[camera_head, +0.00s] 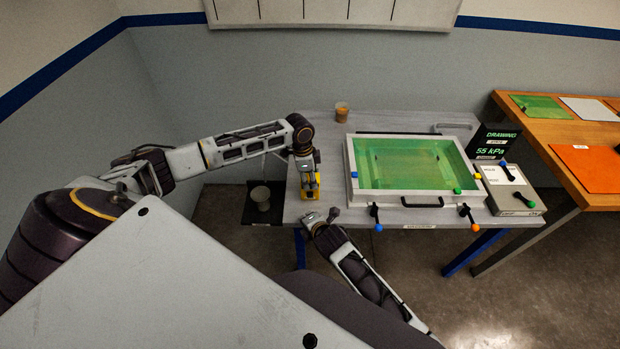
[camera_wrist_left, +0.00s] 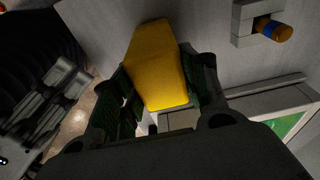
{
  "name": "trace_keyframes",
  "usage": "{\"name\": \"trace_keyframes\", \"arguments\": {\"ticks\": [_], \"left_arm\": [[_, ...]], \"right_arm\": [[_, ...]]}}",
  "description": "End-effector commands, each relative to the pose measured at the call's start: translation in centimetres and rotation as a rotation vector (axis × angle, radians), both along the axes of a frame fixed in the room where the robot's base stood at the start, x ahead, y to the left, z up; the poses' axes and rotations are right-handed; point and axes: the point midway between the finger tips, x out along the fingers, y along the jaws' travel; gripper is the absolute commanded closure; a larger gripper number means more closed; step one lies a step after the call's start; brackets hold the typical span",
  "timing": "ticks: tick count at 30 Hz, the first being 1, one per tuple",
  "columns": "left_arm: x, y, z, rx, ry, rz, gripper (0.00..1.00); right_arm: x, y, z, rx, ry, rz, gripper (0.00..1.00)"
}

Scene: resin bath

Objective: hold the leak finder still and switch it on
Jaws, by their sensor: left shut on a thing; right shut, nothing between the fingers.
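The leak finder appears to be the yellow device (camera_head: 308,195) at the left end of the grey table. It also shows as a yellow block in the left wrist view (camera_wrist_left: 156,62). My left gripper (camera_head: 309,184) points down, its fingers shut on the sides of the yellow device. In the wrist view the fingers (camera_wrist_left: 160,92) flank it. No switch can be made out on it. My right gripper (camera_head: 324,216) is shut and empty, just in front of the table's edge, a little below and right of the yellow device, apparently apart from it.
A bath with green contents (camera_head: 410,162) stands right of the grippers, with levers along the front edge. A box with a lever (camera_head: 500,190) and a display reading 55 kPa (camera_head: 492,145) are further right. A wooden table (camera_head: 560,140) adjoins.

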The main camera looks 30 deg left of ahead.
Motion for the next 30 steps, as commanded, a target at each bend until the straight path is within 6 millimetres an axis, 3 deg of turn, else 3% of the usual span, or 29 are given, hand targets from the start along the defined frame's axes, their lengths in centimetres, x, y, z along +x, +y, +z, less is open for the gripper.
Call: {"name": "trace_keyframes", "arguments": {"ticks": [2, 3, 9, 22, 30], "left_arm": [[0.0, 0.0, 0.0, 0.001, -0.001, 0.0, 0.85], [0.0, 0.0, 0.0, 0.001, -0.001, 0.0, 0.54], [0.0, 0.0, 0.0, 0.0, 0.0, 0.0, 0.31], [0.0, 0.0, 0.3, 0.001, -0.001, 0.0, 0.31], [-0.1, 0.3, 2.4, -0.001, -0.003, 0.0, 0.31]], "right_arm": [[0.0, 0.0, 0.0, 0.0, 0.0, 0.0, 1.0], [0.0, 0.0, 0.0, 0.0, 0.0, 0.0, 1.0], [0.0, 0.0, 0.0, 0.001, 0.0, 0.0, 1.0], [0.0, 0.0, 0.0, 0.001, 0.0, 0.0, 1.0], [0.0, 0.0, 0.0, 0.001, 0.0, 0.0, 1.0]]}}
